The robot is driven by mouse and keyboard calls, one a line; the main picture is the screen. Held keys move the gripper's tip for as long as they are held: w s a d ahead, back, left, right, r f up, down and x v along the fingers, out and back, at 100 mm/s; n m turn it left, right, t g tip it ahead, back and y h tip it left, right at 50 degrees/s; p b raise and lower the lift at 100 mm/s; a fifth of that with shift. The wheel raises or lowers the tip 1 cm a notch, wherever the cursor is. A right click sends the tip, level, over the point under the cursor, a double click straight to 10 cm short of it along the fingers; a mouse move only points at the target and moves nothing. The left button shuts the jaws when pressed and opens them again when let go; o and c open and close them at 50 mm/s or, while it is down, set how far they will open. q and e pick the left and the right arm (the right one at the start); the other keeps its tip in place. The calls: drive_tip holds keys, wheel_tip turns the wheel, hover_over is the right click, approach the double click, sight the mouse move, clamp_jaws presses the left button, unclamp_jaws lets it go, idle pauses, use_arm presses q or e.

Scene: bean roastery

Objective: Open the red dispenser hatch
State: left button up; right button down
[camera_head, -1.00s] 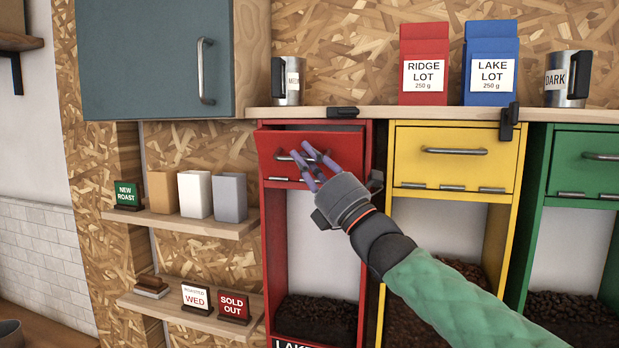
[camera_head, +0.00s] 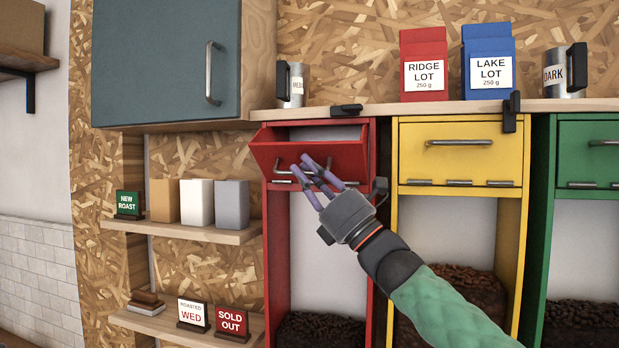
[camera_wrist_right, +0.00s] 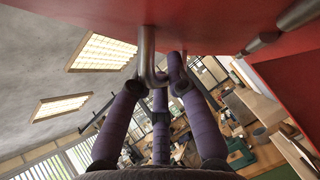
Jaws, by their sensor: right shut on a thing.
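The red dispenser (camera_head: 277,245) stands left of the yellow one. Its red hatch (camera_head: 280,154) is tilted outward at the top, hinged along its lower edge, with a gap showing above it. My right gripper (camera_head: 319,174) is at the hatch's front, its purple fingers around the metal handle (camera_head: 283,175). In the right wrist view the fingers close about the handle (camera_wrist_right: 147,62) against the red panel (camera_wrist_right: 215,22). Part of the handle is hidden by the fingers. My left gripper is in no view.
A yellow dispenser (camera_head: 403,220) and a green dispenser (camera_head: 541,220) stand to the right, hatches shut. The shelf (camera_head: 400,108) above holds mugs, a red bag (camera_head: 424,50) and a blue bag (camera_head: 487,50). A blue-grey cabinet (camera_head: 160,60) hangs at upper left.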

drive_tip(key=shift+a+f, duration=0.1)
drive_tip(key=shift+f, duration=0.05)
drive_tip(key=c, duration=1.5)
unclamp_jaws()
drive_tip(key=shift+o, duration=0.2)
drive_tip(key=shift+w+a, duration=0.1)
drive_tip(key=shift+d, duration=0.25)
drive_tip(key=v, duration=1.1)
drive_tip(key=shift+s+f, duration=0.3)
drive_tip(key=shift+d, duration=0.1)
